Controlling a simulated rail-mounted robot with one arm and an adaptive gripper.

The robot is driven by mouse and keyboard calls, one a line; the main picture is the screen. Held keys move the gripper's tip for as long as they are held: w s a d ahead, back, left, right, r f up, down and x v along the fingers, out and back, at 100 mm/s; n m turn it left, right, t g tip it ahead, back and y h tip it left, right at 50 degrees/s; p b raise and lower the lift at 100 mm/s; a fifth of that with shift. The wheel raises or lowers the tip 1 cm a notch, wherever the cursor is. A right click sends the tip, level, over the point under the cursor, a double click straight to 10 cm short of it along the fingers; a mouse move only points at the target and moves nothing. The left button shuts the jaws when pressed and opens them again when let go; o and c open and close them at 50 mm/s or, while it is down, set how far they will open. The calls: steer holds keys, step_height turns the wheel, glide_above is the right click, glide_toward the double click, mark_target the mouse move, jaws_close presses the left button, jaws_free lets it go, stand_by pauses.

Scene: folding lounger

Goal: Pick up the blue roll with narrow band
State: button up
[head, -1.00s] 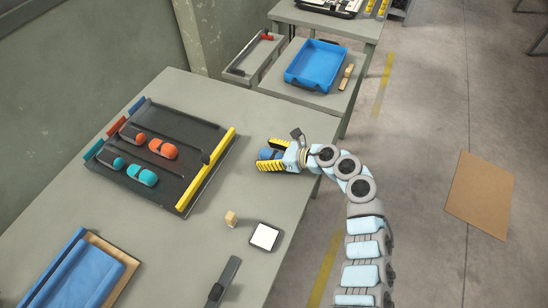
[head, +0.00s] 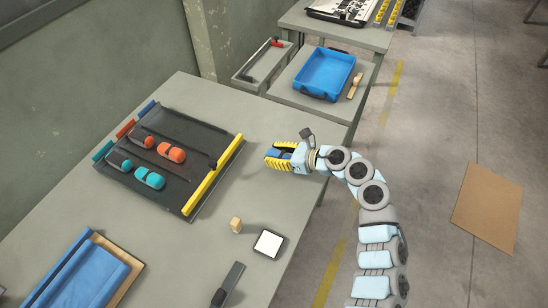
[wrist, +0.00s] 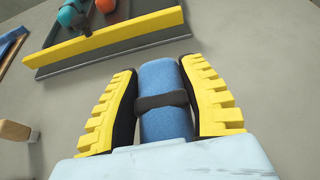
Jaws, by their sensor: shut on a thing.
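The blue roll (wrist: 158,75) has a narrow dark band around its middle. In the wrist view it lies lengthwise between the two yellow ribbed fingers of my gripper (wrist: 165,100), which are shut on it from both sides. In the head view my gripper (head: 284,157) is over the grey table, to the right of the black tray, with only a little of the blue roll (head: 285,153) showing between the fingers. The roll seems to be slightly above the table top.
The black tray (head: 190,135) with a yellow bar (head: 213,175) holds orange and teal rolls. A wooden block (head: 236,225), a white-topped square (head: 268,243) and a blue-lined tray (head: 85,280) are nearer. A blue bin (head: 326,72) stands on a farther table.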

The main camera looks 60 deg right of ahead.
steer(key=s+a+r+p, duration=0.2)
steer(key=s+a+r, duration=0.6)
steer(key=s+a, duration=0.1)
steer(key=shift+s+a+r, duration=0.15)
steer(key=shift+a+r, duration=0.2)
steer(key=shift+r, duration=0.05)
